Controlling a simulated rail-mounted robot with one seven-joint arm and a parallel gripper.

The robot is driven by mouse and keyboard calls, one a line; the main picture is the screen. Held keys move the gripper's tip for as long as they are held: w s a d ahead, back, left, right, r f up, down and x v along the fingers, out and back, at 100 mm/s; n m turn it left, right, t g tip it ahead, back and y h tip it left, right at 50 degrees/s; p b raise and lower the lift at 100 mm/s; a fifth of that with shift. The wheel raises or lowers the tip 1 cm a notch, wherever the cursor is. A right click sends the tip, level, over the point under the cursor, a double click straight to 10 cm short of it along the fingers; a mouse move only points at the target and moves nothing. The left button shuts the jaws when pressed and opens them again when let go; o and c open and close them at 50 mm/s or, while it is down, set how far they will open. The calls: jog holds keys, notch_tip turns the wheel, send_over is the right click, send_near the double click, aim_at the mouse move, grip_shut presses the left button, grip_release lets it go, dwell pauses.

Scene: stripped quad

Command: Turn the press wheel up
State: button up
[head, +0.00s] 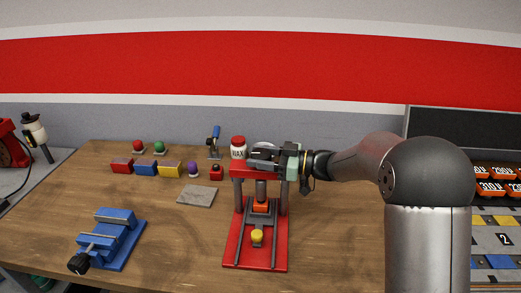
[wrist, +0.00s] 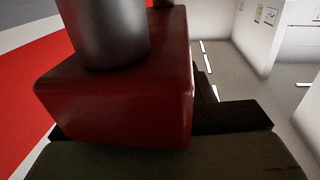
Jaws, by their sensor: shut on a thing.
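The red press (head: 234,246) stands upright on the wooden bench, in the middle of the head view. It has a red base, two grey posts and a red top beam (head: 240,171). The press wheel is at the top, largely hidden behind my gripper (head: 268,156). My gripper comes in from the right, level with the top of the press, and is shut on a part there, seemingly the wheel. In the wrist view a red block (wrist: 125,105) with a grey cylinder (wrist: 105,30) fills the middle, close to the dark fingers. A yellow knob (head: 257,236) sits low on the press front.
A blue vise (head: 112,238) stands at the front left. Red, blue and yellow blocks (head: 145,168), coloured knobs and a grey plate (head: 196,195) lie behind and left. A red-capped white jar (head: 238,148) stands close behind the press. Orange bins (head: 494,180) are at the far right.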

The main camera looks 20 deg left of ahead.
jog(key=n+g+h+p, duration=0.1)
jog(key=n+g, duration=0.1)
jog(key=g, duration=0.1)
jog(key=n+g+h+p, duration=0.1)
jog(key=n+g, duration=0.1)
jog(key=g, duration=0.2)
jog(key=shift+r+n+p, duration=0.1)
jog(key=shift+n+p, duration=0.2)
jog(key=n+g+h+p, duration=0.2)
jog(key=g, duration=0.1)
jog(key=shift+r+n+g, duration=0.1)
jog(key=shift+n+g, duration=0.2)
jog(key=shift+n, duration=0.1)
jog(key=n+g+h+p, duration=0.2)
jog(key=h+p, duration=0.1)
jog(key=shift+g+p, duration=0.3)
jog(key=shift+n+g+h+p, duration=0.4)
jog(key=shift+n+h+p, duration=0.3)
jog(key=shift+p, duration=0.25)
jog(key=shift+s+f+n+g+h+p, duration=0.1)
jog(key=shift+f+n+g+h+p, duration=0.1)
jog(key=shift+n+g+h+p, duration=0.15)
jog(key=o, duration=1)
